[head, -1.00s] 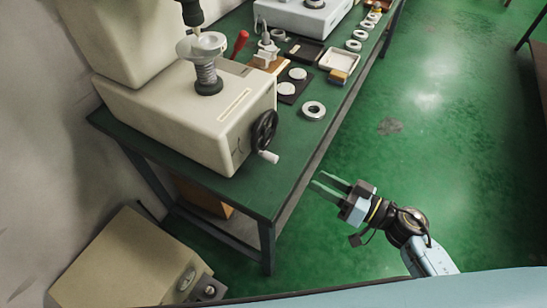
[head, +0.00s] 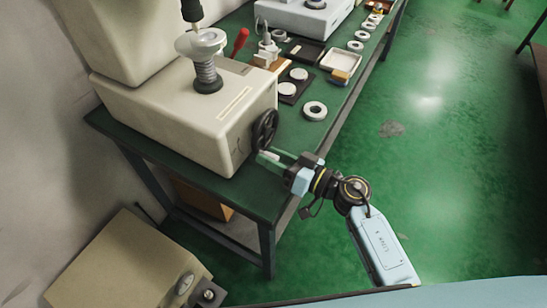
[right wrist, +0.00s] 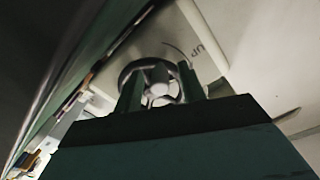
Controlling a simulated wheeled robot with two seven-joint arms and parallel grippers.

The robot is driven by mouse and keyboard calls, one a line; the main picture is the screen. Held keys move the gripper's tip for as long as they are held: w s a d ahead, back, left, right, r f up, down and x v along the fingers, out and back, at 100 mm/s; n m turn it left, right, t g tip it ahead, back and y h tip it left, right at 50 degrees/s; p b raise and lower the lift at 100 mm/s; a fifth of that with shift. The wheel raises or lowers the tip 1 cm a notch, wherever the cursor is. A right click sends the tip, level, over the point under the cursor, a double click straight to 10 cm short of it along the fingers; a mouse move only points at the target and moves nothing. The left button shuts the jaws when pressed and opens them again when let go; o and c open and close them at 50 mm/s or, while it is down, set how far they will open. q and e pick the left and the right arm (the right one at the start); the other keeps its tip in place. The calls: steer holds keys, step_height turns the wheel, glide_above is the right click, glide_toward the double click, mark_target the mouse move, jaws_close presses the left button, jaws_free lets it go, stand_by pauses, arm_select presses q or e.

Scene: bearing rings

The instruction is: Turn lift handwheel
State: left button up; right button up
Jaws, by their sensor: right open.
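The black lift handwheel (head: 265,130) is on the right end of the cream machine (head: 195,115) in the head view. Its pale crank handle (head: 268,156) sticks out toward my right gripper (head: 271,157). The right gripper is open, with its fingertips at the handle. In the right wrist view the handwheel (right wrist: 172,68) is straight ahead, and the pale handle (right wrist: 159,88) shows between the two green fingers (right wrist: 160,90). I cannot tell whether a finger touches the handle. My left gripper is not in view.
The green bench (head: 262,195) carries a metal ring (head: 315,110) right of the machine, with more rings, trays (head: 341,62) and a red-handled tool (head: 240,41) behind. A cream box (head: 125,262) stands on the floor at lower left. The floor on the right is open.

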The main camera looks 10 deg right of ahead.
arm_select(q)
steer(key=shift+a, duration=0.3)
arm_select(e)
jaws_close()
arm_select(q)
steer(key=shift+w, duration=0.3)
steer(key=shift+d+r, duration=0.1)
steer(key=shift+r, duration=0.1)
arm_select(e)
steer(key=shift+w+n, duration=0.1)
steer(key=shift+n, duration=0.2)
steer(key=shift+w+d+f+n+p, duration=0.15)
steer(key=shift+f+n+p, duration=0.1)
steer(key=shift+n+p, duration=0.25)
steer(key=shift+w+d+f+n, duration=0.15)
steer(key=shift+f+n, duration=0.05)
steer(key=shift+n, duration=0.5)
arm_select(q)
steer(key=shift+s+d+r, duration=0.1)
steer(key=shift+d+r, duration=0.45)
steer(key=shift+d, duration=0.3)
arm_select(e)
steer(key=shift+w+d+f+n, duration=0.2)
steer(key=shift+w+f+n, duration=0.1)
steer(key=shift+n, duration=0.7)
steer(key=shift+w+d+f+n, duration=0.2)
steer(key=shift+w+n, duration=0.1)
steer(key=shift+n, duration=0.7)
